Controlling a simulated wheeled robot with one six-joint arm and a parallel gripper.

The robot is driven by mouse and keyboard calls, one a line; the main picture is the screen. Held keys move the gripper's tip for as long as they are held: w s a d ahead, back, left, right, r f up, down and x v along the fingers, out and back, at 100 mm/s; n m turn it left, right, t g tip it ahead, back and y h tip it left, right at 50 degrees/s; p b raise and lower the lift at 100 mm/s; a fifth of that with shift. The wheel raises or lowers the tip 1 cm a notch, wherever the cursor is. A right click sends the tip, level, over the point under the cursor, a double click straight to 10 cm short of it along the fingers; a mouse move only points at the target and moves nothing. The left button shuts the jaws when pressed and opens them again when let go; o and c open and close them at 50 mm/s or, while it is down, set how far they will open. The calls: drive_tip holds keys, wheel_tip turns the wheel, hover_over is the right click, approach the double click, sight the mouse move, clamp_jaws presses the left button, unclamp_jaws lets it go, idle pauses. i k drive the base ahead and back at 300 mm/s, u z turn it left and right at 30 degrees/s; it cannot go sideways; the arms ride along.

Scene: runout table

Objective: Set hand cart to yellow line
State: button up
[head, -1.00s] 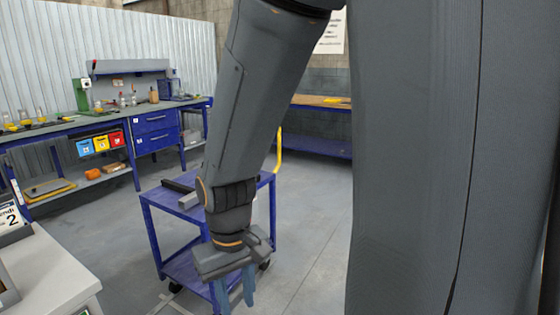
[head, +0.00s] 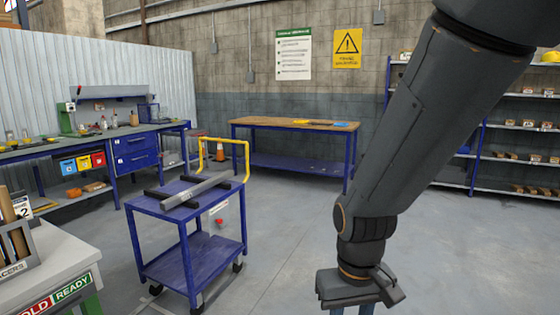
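The hand cart (head: 172,202) is blue with two shelves, dark casters and a yellow push handle (head: 240,144) at its far right side. A grey metal bar (head: 197,190) lies across dark supports on its top shelf. The cart stands on the grey floor, left of the middle of the head view. My gripper (head: 362,308) hangs at the bottom, right of the cart and apart from it. Its fingers are cut off by the frame edge, so I cannot tell their opening. I see no clear yellow line on the floor; a pale line shows by the cart's near left wheel.
A white-topped table (head: 62,262) with a READY label stands at the near left. A blue workbench (head: 135,150) is at the back left, and a wooden-topped bench (head: 290,125) stands behind the cart. Shelves (head: 520,130) are at the right. The floor between cart and gripper is clear.

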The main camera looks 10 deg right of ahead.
sight(187, 268)
drive_tip(key=z, duration=0.55)
drive_tip(key=i, duration=0.85)
drive_tip(key=z, duration=0.5)
drive_tip(key=i, duration=1.2)
drive_tip(key=u, duration=0.9)
drive_tip(key=i, duration=0.75)
drive_tip(key=u, duration=1.3)
drive_tip(key=i, duration=0.8)
drive_tip(key=u, duration=0.05)
